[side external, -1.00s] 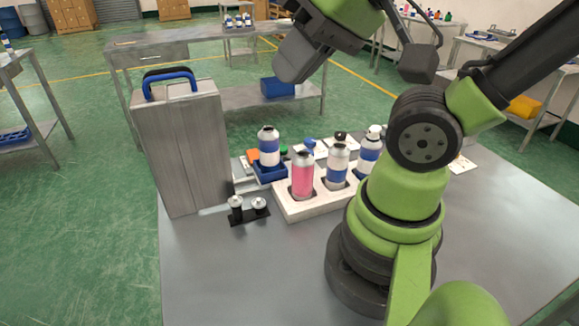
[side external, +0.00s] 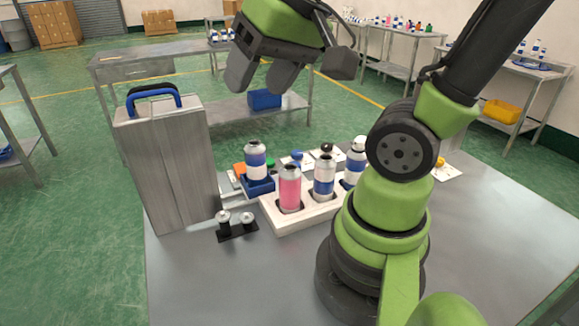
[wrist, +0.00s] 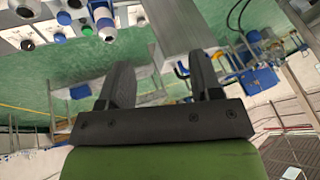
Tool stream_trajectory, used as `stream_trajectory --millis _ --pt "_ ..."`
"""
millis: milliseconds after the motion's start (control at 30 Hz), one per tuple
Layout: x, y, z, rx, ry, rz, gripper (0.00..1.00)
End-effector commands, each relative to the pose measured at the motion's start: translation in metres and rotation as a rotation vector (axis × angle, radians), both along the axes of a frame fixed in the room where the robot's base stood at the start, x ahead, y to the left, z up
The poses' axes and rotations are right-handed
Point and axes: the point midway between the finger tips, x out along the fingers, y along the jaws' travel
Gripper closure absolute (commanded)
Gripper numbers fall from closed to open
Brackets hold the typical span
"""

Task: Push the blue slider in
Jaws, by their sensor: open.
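The blue slider (side external: 257,187) is a small blue holder on the table, beside the right side of a tall grey metal machine (side external: 172,165). A white bottle with a blue band (side external: 255,160) stands upright in it. A pale rail (side external: 233,201) runs between the slider and the machine's base. My gripper (side external: 262,78) is high above the slider, open and empty, with its two dark fingers apart. In the wrist view my gripper (wrist: 162,62) shows nothing between its fingertips but the distant background and part of a grey surface.
A white tray (side external: 280,226) right of the slider holds a pink bottle (side external: 289,188) and other bottles. A black stand (side external: 238,233) with two small silver-topped posts sits in front of the machine. A blue handle (side external: 155,95) tops the machine.

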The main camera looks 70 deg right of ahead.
Motion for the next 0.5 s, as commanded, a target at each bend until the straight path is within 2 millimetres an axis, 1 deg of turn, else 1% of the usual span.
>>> stream_trajectory --millis 33,100,167,233,300,367,400,500 --pt "0.012 -0.016 -0.008 -0.005 0.055 -0.057 0.41" --pt "0.025 -0.039 -0.02 -0.012 0.118 -0.124 0.41" --pt "0.034 -0.059 -0.032 -0.013 0.172 -0.181 0.41" --pt "0.041 -0.085 -0.049 -0.01 0.235 -0.243 0.41" --pt "0.045 -0.111 -0.068 0.0 0.298 -0.303 0.41" --pt "0.045 -0.132 -0.086 0.012 0.349 -0.35 0.41" --pt "0.043 -0.145 -0.098 0.022 0.38 -0.379 0.41" --pt "0.036 -0.171 -0.125 0.047 0.444 -0.436 0.41"
